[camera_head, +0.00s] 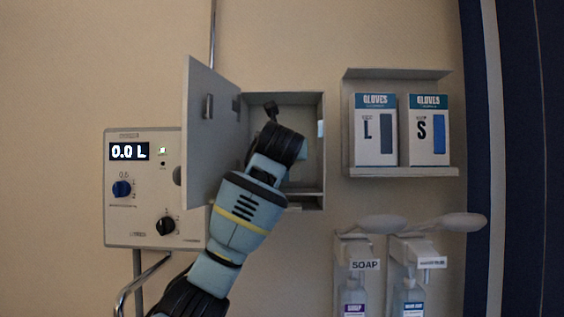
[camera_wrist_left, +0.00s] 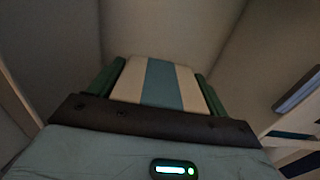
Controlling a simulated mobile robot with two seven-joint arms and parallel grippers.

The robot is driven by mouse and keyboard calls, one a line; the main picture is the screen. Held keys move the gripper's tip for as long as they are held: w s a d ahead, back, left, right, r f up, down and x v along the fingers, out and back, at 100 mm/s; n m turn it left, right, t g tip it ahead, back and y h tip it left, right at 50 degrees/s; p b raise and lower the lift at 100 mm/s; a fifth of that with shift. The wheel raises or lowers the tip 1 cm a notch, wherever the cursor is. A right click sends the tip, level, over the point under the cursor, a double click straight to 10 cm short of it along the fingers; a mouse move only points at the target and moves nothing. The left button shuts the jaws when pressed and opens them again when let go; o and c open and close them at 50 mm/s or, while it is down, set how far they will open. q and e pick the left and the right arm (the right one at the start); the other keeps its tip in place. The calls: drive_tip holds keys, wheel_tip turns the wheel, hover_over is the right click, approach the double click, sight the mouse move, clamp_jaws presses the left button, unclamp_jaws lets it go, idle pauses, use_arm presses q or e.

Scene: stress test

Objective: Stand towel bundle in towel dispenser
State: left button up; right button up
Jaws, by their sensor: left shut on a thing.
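The towel dispenser (camera_head: 316,120) is a grey wall box with its door (camera_head: 213,140) swung open to the left. My left arm reaches up into the box, and its wrist hides much of the inside and the gripper in the head view. In the left wrist view my left gripper (camera_wrist_left: 160,82) is shut on the towel bundle (camera_wrist_left: 163,85), which is cream with a blue stripe and sits between the green fingers. Pale grey walls surround the bundle there. I cannot tell whether the bundle touches the box floor. My right gripper is not in view.
A control panel (camera_head: 150,225) reading 0.0 L is left of the box, partly behind the open door. A shelf (camera_head: 400,172) with L and S glove boxes hangs close on the right. SOAP and a second dispenser (camera_head: 408,262) with levers sit below it.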

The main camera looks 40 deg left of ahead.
use_arm(q)
drive_tip(key=shift+f, duration=1.15)
drive_tip(key=shift+f, duration=0.1)
drive_tip(key=o, duration=1.1)
drive_tip(key=shift+c, duration=0.2)
drive_tip(key=v, duration=1.2)
